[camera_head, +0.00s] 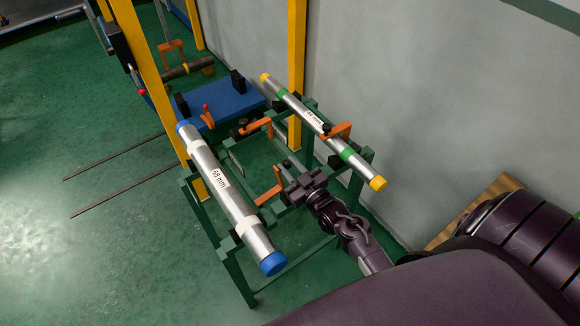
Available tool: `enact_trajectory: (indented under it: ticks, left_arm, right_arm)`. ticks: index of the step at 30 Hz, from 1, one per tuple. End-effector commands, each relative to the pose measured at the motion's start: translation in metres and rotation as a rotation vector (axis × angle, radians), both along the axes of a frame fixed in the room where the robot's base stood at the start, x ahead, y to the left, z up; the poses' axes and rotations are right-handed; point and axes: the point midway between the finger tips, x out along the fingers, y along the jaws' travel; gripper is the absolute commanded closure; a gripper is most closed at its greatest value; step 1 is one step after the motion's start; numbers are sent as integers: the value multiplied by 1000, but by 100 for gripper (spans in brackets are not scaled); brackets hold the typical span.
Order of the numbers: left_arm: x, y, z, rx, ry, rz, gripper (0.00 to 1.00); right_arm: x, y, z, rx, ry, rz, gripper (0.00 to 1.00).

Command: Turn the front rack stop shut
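A green rack (226,259) holds a silver pipe with blue caps, labelled 68 mm (219,180), and a thinner one with yellow caps, labelled 44 mm (313,118). An orange rack stop (267,194) stands up at the near part of the rack, between the pipes. Two more orange stops are a far one (256,126) and one by the thinner pipe (338,131). My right gripper (285,168) is just right of the near stop, fingers pointing up-left and apart. Whether it touches the stop is unclear. My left gripper is out of view.
Yellow posts (297,70) rise near the wall and beside the rack. Dark rods lie over the green floor at left. A wooden box (478,205) is at right.

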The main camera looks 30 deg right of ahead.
Motion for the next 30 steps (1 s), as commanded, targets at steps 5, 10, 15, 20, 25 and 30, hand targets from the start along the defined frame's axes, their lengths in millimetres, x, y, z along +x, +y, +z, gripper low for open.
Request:
enact_trajectory:
  ticks: [5, 10, 15, 20, 25, 30]
  left_arm:
    - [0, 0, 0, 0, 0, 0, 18]
    - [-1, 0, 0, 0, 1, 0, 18]
    - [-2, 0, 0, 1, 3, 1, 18]
    - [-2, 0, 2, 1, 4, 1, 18]
    - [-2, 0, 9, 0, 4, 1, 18]
    - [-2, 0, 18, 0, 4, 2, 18]
  right_arm:
    - [0, 0, 0, 0, 0, 0, 88]
    - [0, 0, 0, 0, 0, 0, 100]
    - [0, 0, 0, 0, 0, 0, 100]
    - [-1, 2, 3, -16, -1, 2, 100]
    - [-1, 10, 11, -80, -7, 3, 100]
    - [-2, 25, 22, -192, -16, 3, 100]
